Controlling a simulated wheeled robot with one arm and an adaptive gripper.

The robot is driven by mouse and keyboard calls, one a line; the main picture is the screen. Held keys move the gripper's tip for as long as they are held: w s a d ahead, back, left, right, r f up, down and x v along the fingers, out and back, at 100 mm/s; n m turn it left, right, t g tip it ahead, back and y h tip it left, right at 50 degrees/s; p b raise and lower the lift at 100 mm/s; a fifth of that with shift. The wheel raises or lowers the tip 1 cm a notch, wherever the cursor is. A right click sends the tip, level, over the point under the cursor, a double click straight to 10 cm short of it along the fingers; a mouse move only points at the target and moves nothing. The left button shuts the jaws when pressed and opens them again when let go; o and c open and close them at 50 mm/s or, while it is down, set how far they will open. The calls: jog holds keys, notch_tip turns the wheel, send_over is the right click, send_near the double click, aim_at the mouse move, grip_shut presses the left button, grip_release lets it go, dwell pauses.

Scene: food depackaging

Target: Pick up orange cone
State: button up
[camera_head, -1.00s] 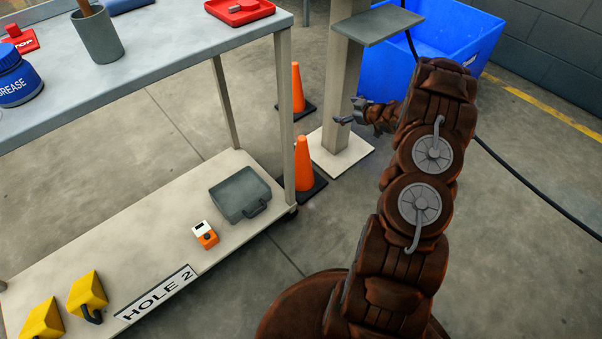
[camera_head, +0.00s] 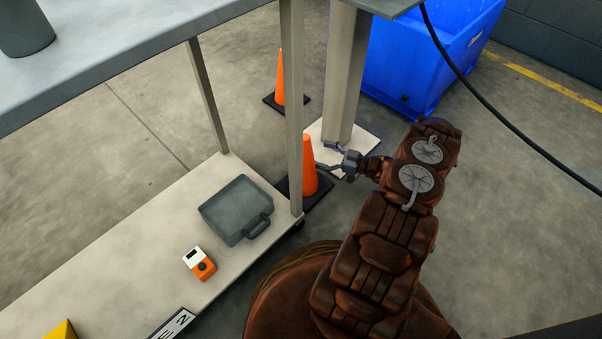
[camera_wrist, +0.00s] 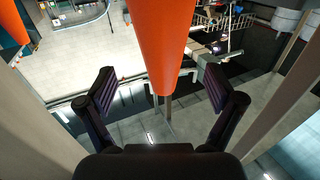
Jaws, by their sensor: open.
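The nearer orange cone (camera_head: 309,168) stands upright on its dark square base on the floor, beside the lower shelf's corner and partly behind the cart's grey leg. My gripper (camera_head: 328,157) is open and empty, just right of this cone with its fingers pointing at it. In the wrist view, an orange cone (camera_wrist: 163,40) reaches down from the top centre, its narrow end in line with the gap between my two spread fingers (camera_wrist: 160,92). Neither finger visibly touches it there. A second orange cone (camera_head: 280,78) stands farther back.
The grey cart leg (camera_head: 291,110) is close to the nearer cone's left. A pale post (camera_head: 346,80) on a white base plate (camera_head: 360,142) stands right behind my gripper. A blue bin (camera_head: 410,60) is behind. A grey case (camera_head: 225,205) lies on the lower shelf.

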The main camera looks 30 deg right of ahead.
aim_at(312, 153)
jog(key=shift+b+x, duration=1.7)
jog(key=shift+x, duration=1.7)
jog(key=shift+s+a+f, duration=0.1)
jog(key=shift+a+f, duration=0.05)
grip_shut()
